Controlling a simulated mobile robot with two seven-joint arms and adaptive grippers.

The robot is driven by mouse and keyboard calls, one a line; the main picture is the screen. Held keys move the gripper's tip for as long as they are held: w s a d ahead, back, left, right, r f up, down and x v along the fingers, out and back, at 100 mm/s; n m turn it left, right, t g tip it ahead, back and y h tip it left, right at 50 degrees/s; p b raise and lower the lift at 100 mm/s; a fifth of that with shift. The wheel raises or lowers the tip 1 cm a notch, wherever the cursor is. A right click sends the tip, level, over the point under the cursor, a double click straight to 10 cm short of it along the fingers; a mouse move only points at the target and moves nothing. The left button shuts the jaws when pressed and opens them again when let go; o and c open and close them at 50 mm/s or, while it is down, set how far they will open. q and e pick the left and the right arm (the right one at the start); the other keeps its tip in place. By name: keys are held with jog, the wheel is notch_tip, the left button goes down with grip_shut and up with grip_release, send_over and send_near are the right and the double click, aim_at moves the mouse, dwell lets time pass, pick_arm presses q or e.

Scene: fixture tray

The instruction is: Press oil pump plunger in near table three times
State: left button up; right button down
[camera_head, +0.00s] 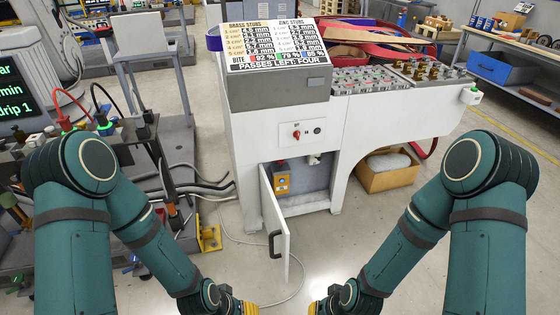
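No oil pump plunger can be picked out for sure. The near machine table (262,135) is a white cabinet with its lower door (273,222) standing open. Inside sits a small yellow-orange box (282,184) with a grey face and a small reddish part on top; whether this is the oil pump is too small to tell. My two green arms come in from the left and right and run down to the bottom edge, where their ends are close together.
A sloped sign panel (275,45) and a tray of metal parts (390,78) top the machine. A cardboard box (388,170) sits under its right part. A cluttered bench with cables (90,135) stands left. A pale cable (245,241) crosses the otherwise open floor ahead.

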dwell(0.5)
pick_arm(q)
grip_shut()
dwell(1.1)
